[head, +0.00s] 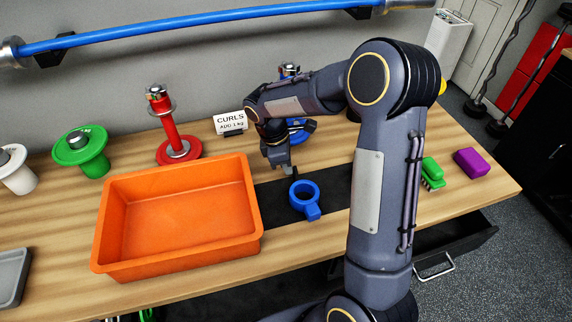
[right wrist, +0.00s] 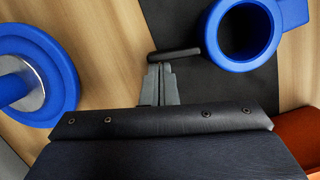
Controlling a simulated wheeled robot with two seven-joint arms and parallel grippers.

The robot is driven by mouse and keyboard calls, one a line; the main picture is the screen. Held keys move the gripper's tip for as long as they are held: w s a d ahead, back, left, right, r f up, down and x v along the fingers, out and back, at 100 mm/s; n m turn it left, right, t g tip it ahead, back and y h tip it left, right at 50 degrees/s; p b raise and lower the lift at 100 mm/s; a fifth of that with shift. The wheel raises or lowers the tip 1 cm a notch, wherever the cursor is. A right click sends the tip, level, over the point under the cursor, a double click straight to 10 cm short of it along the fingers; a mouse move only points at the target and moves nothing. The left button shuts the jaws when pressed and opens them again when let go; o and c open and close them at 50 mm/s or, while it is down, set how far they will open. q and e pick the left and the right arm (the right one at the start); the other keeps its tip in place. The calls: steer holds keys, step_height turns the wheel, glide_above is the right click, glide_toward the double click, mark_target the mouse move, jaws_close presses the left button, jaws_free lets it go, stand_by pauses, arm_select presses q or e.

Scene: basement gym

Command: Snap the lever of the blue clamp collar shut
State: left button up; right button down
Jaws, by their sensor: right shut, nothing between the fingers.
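The blue clamp collar (head: 312,212) lies on a dark mat on the bench, right of the orange bin. Its ring (right wrist: 245,68) shows at the upper right of the right wrist view. A dark lever (right wrist: 176,53) sticks out from the ring's side, pointing away from it. My right gripper (head: 284,170) is just behind the collar, pointing down. In the right wrist view its shut fingers (right wrist: 160,68) are empty and close beside the lever; I cannot tell whether they touch it. My left gripper is not in view.
The orange bin (head: 107,225) stands left of the collar. A blue weight plate (right wrist: 65,60) with a post is behind my gripper. A red post (head: 165,130) stands farther left. A green brush (head: 432,170) and a purple block (head: 471,162) lie at the right.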

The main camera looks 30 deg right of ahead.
steer(key=d+m, duration=0.1)
steer(key=m, duration=0.1)
steer(key=shift+d+m+g, duration=0.15)
steer(key=shift+m+g, duration=0.15)
steer(key=shift+m, duration=0.1)
steer(key=m, duration=0.1)
steer(key=d+m, duration=0.1)
steer(key=shift+s+m+y+p, duration=0.15)
steer(key=shift+m+y+p, duration=0.25)
steer(key=m, duration=0.1)
steer(key=s+d+m, duration=0.1)
steer(key=m, duration=0.1)
steer(key=shift+d+m+g+y, duration=0.2)
steer(key=shift+m+g+y, duration=0.1)
steer(key=shift+g+y, duration=0.1)
steer(key=m, duration=0.1)
steer(key=s+m, duration=0.1)
steer(key=m, duration=0.1)
steer(key=shift+d+y, duration=0.4)
steer(key=shift+w, duration=0.1)
steer(key=shift+a, duration=0.1)
steer(key=shift+s+a, duration=0.2)
steer(key=shift+a, duration=0.55)
